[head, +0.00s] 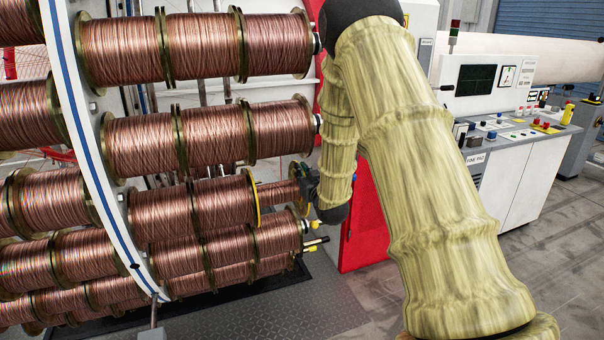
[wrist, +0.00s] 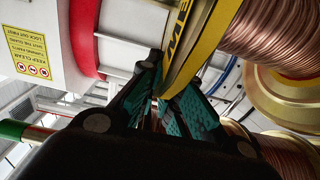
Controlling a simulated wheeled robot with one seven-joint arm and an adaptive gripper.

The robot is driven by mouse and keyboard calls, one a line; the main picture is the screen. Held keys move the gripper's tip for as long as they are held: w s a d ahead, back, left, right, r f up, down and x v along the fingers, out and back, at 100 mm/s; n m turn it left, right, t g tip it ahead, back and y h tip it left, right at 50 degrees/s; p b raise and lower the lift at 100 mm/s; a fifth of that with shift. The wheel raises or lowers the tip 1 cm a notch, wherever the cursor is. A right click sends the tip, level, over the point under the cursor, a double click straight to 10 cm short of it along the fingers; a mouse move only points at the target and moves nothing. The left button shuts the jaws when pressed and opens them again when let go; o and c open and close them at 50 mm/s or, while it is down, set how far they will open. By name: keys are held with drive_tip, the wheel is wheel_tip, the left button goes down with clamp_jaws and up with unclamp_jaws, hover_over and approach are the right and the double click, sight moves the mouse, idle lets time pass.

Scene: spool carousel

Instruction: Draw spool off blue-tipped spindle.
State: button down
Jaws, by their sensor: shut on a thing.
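In the wrist view, a spool wound with copper wire (wrist: 275,28) has a yellow flange (wrist: 193,45) with black lettering. My gripper (wrist: 163,92) is shut on the rim of this flange, its teal-padded fingers on either side. In the head view, my gripper (head: 308,184) is at the right end of a row, next to a stretch of copper winding (head: 279,192). A yellow-rimmed flange (head: 254,200) shows just left of that winding. I cannot tell how far the spool sits along its spindle. The blue tip is not clearly visible.
The carousel's white wheel with a blue stripe (head: 85,135) carries several rows of copper spools, close above (head: 181,140) and below my gripper. A yellow-tipped spindle (head: 312,249) sticks out below. A red panel (head: 362,215) stands behind my arm. A control desk (head: 510,150) is at right.

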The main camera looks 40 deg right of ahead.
drive_tip(key=shift+r, duration=0.15)
drive_tip(key=s+d, duration=0.2)
drive_tip(key=d, duration=0.7)
drive_tip(key=shift+r, duration=0.15)
idle(1.2)
drive_tip(key=shift+d, duration=0.1)
idle(0.3)
drive_tip(key=s+d, duration=0.2)
drive_tip(key=d, duration=0.6)
drive_tip(key=shift+d, duration=0.25)
idle(1.2)
drive_tip(key=shift+r, duration=0.1)
drive_tip(key=s+d, duration=0.2)
drive_tip(key=d, duration=0.7)
drive_tip(key=shift+p, duration=0.3)
idle(1.3)
drive_tip(key=shift+s, duration=0.1)
